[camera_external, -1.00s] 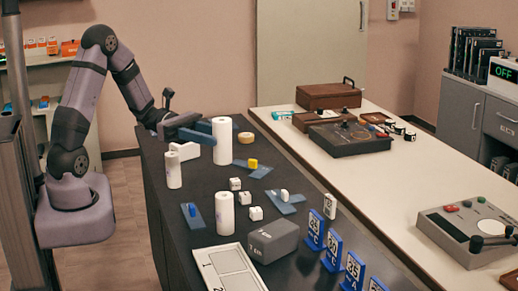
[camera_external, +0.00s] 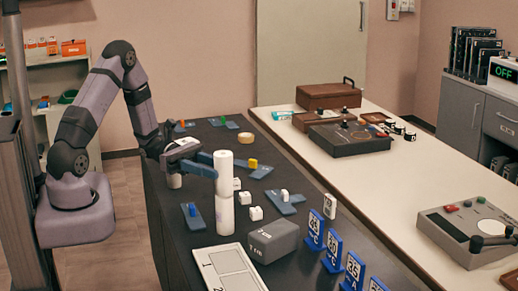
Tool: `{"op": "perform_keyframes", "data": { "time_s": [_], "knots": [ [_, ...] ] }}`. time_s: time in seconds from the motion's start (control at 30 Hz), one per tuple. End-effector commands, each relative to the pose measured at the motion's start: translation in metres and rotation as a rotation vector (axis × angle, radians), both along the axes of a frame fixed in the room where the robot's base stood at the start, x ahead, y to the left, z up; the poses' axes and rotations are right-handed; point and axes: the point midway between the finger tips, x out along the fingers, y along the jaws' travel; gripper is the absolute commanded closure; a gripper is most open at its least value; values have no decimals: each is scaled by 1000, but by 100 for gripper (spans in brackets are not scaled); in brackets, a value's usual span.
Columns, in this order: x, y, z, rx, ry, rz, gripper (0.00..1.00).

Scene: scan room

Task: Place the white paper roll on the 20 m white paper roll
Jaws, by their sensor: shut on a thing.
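My gripper (camera_external: 214,167) is shut on a tall white paper roll (camera_external: 224,164) and holds it upright. That roll is directly above another standing white paper roll (camera_external: 225,217) on the dark table. Their ends appear to meet, but I cannot tell whether they touch. I cannot read any length label on the rolls.
Several white cubes (camera_external: 256,213) stand right of the lower roll. A grey block (camera_external: 272,240) and a white panel (camera_external: 235,269) are in front. Blue holders (camera_external: 192,214) with small pieces lie around, and a tan ring (camera_external: 245,136) lies behind. Blue number stands (camera_external: 334,250) line the right edge.

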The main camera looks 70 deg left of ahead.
Motion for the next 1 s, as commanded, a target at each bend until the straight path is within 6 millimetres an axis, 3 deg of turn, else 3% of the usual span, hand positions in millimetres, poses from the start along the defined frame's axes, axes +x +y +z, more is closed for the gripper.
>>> {"op": "perform_keyframes", "data": {
  "time_s": [0.5,0.53,0.6,1.0],
  "knots": [
    [0,0,-9,1,-1,0,89],
    [0,0,-8,1,0,0,57],
    [0,0,-8,1,0,0,45],
    [0,1,-3,1,0,1,45]
  ]
}}
